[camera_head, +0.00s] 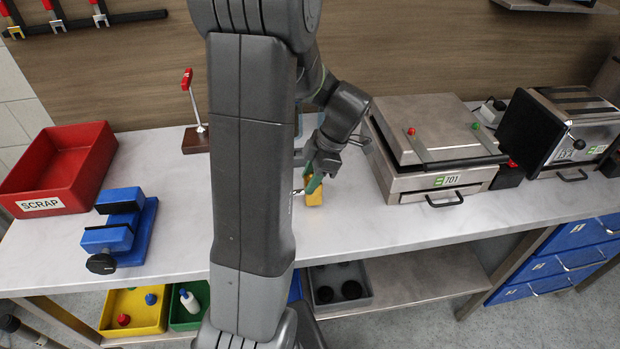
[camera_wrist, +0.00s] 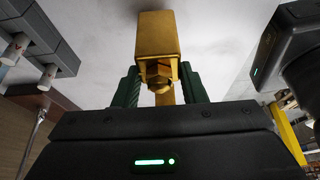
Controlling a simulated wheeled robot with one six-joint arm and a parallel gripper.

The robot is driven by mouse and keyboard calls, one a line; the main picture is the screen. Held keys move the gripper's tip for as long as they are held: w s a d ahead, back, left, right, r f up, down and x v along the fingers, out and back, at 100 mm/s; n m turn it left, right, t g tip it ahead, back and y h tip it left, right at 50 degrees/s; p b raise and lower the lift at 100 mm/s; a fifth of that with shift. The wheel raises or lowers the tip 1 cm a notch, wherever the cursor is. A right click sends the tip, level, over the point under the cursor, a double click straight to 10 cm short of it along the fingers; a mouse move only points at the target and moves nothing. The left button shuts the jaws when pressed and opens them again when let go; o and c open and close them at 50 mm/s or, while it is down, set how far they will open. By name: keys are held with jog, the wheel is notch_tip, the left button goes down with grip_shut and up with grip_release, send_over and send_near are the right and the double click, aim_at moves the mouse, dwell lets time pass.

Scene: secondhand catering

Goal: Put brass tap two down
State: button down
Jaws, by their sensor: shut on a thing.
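The brass tap (camera_head: 314,196) is a yellow, blocky piece held at the end of my arm, over the white bench top (camera_head: 350,225). In the wrist view the brass tap (camera_wrist: 158,38) shows a square block with a hexagonal nut. My gripper (camera_head: 314,180) has green fingers and is shut on it. In the wrist view my gripper (camera_wrist: 158,80) has one finger on each side of the tap. I cannot tell whether the tap touches the bench. My arm hides the middle of the bench.
A steel press marked 101 (camera_head: 432,150) stands close to the right of my gripper. A red SCRAP bin (camera_head: 95,168) and a blue vise (camera_head: 125,230) are at the left. A red-handled stand (camera_head: 196,138) is at the back. Bench around the front is clear.

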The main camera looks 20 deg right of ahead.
jog(key=shift+f, duration=0.5)
jog(key=shift+f, duration=0.1)
jog(key=c, duration=0.9)
grip_release()
jog(key=b+v, duration=0.1)
jog(key=v, duration=1.1)
